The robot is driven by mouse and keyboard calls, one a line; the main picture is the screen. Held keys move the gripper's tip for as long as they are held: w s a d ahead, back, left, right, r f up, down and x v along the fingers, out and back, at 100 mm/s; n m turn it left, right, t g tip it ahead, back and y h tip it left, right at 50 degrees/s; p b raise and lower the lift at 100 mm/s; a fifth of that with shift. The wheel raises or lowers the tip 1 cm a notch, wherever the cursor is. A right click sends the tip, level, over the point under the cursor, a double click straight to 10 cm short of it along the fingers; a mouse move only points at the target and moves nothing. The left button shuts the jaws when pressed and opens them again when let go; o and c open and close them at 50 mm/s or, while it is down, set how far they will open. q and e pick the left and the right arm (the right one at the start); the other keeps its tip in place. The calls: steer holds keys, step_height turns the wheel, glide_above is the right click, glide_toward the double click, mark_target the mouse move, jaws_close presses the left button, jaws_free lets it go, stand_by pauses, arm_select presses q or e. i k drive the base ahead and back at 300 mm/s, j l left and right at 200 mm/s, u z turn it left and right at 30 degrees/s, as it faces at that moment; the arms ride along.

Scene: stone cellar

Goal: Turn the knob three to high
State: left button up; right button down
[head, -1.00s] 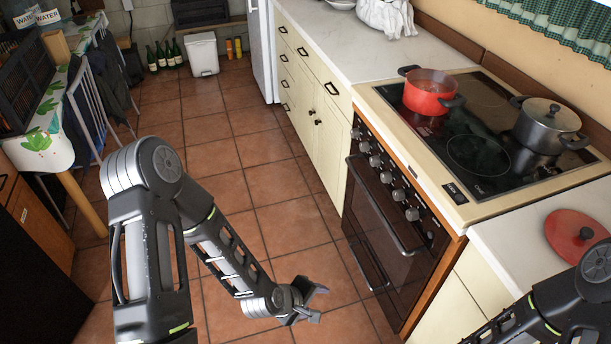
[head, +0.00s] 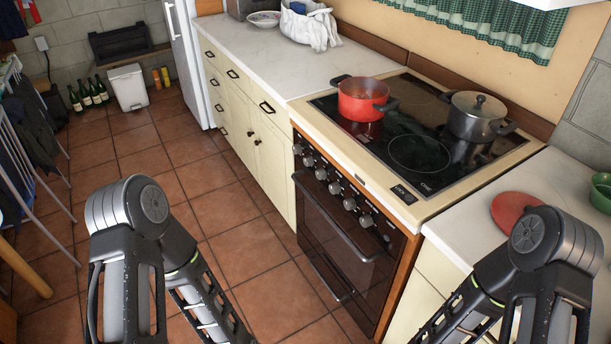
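A row of several silver knobs (head: 335,188) runs along the dark front panel of the stove (head: 410,204), just under its cream top edge. Their settings are too small to read, and I cannot tell which one is knob three. A dark oven door with a long handle (head: 338,225) is below the knobs. My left arm is at the lower left and my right arm at the lower right. Both run out of the bottom of the head view, so neither gripper shows.
A red pot (head: 363,98) and a grey lidded pot (head: 476,116) stand on the black glass cooktop (head: 420,153). A red lid (head: 514,210) and a green bowl (head: 601,192) are on the right counter (head: 565,180). Tiled floor (head: 205,178) is clear before the stove.

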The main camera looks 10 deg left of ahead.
mark_target(321, 173)
steer(key=i+j, duration=0.1)
steer(key=j, duration=0.25)
steer(key=i+j, duration=0.1)
steer(key=j, duration=0.3)
steer(key=i+j, duration=0.1)
steer(key=j, duration=0.25)
steer(key=i+j, duration=0.1)
steer(key=j, duration=0.3)
steer(key=z, duration=1.8)
